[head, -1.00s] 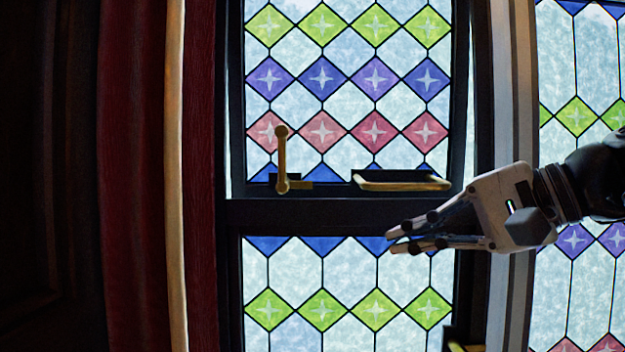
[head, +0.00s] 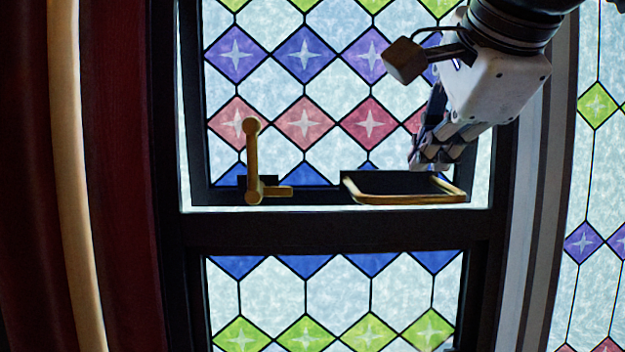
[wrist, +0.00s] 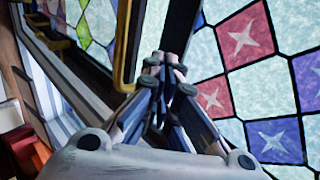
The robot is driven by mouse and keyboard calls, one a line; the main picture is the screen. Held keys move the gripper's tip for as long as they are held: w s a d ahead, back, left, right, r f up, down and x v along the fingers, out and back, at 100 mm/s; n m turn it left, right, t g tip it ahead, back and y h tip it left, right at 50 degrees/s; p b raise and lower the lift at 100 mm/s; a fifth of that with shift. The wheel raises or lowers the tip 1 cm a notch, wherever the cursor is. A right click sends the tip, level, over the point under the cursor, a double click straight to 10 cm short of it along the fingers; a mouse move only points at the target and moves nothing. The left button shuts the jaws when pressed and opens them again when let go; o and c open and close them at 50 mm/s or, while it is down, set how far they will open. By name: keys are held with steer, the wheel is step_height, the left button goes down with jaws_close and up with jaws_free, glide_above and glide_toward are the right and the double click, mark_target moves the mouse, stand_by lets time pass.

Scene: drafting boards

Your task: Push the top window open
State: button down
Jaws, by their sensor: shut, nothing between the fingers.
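The top window (head: 330,85) is a dark-framed sash with coloured diamond panes. Bright strips show along its left, lower and right edges, so it stands slightly ajar. A brass bar handle (head: 410,199) runs along its bottom rail, and an upright brass latch lever (head: 252,160) is to the left. My gripper (head: 425,160) is shut and empty at the sash's lower right corner, just above the handle's right part. In the wrist view, the fingertips (wrist: 166,66) overlap the dark rail, beside the brass handle (wrist: 125,50). Whether they touch the rail, I cannot tell.
A dark crossbar (head: 330,230) separates the top window from the lower window (head: 340,300). A red curtain (head: 120,200) and pale pole (head: 75,180) stand at the left. Another stained-glass window (head: 600,180) is at the right.

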mark_target(411, 193)
steer(key=b+x, duration=0.1)
steer(key=x, duration=0.7)
steer(key=shift+f, duration=0.25)
steer(key=shift+w+f, duration=0.1)
steer(key=shift+f, duration=0.15)
steer(key=shift+w+f, duration=0.1)
steer(key=shift+w, duration=0.2)
steer(key=w+t+b, duration=0.1)
steer(key=w, duration=0.1)
steer(key=w+t+b, duration=0.1)
steer(key=w+b, duration=0.1)
steer(key=w, duration=0.1)
steer(key=w+r+t+b, duration=0.1)
steer(key=w, duration=0.2)
steer(key=shift+t, duration=0.4)
steer(key=shift+r, duration=0.1)
steer(key=shift+s+r, duration=0.1)
